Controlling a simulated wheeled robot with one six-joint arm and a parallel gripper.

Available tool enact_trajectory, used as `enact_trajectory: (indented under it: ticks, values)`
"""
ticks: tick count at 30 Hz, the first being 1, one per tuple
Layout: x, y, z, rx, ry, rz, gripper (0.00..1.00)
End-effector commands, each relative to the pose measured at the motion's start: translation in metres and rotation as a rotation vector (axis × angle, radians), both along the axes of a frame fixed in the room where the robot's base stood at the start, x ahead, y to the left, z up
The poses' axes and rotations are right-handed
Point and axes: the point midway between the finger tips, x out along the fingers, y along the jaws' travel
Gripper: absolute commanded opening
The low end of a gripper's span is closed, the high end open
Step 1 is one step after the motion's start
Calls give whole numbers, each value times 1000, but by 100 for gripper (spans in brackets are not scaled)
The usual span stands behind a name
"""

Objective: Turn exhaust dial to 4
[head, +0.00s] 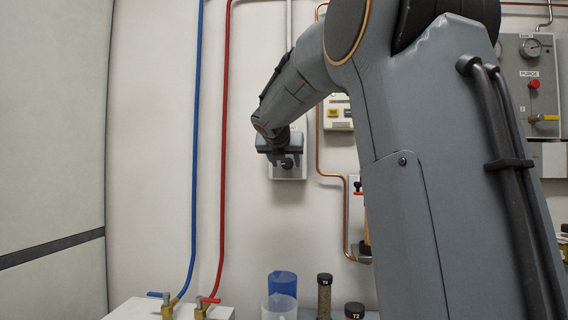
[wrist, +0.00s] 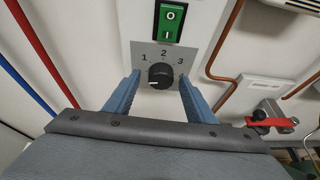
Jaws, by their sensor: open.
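The exhaust dial (wrist: 160,75) is a round black knob on a grey plate, with 1, 2 and 3 printed around its upper side. A short white mark shows on the knob's lower left. In the wrist view my gripper (wrist: 159,79) is open, with one blue finger left of the knob and one right of it; I cannot tell whether they touch it. In the head view my gripper (head: 279,146) is in front of the wall-mounted dial box (head: 289,172) and hides part of it.
A green 0/I switch (wrist: 170,21) sits above the dial. A copper pipe (wrist: 226,40) runs to its right, near a red-handled valve (wrist: 270,122). Blue (head: 196,130) and red (head: 225,130) pipes run down the wall to the left.

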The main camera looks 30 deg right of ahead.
Motion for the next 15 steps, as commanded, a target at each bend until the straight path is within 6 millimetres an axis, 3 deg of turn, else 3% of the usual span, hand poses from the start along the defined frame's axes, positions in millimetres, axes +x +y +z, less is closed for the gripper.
enact_trajectory:
  ticks: [8, 15]
  values:
    - [2, -1, 0, 0, -1, 0, 50]
    - [2, -1, 0, 0, -2, 1, 13]
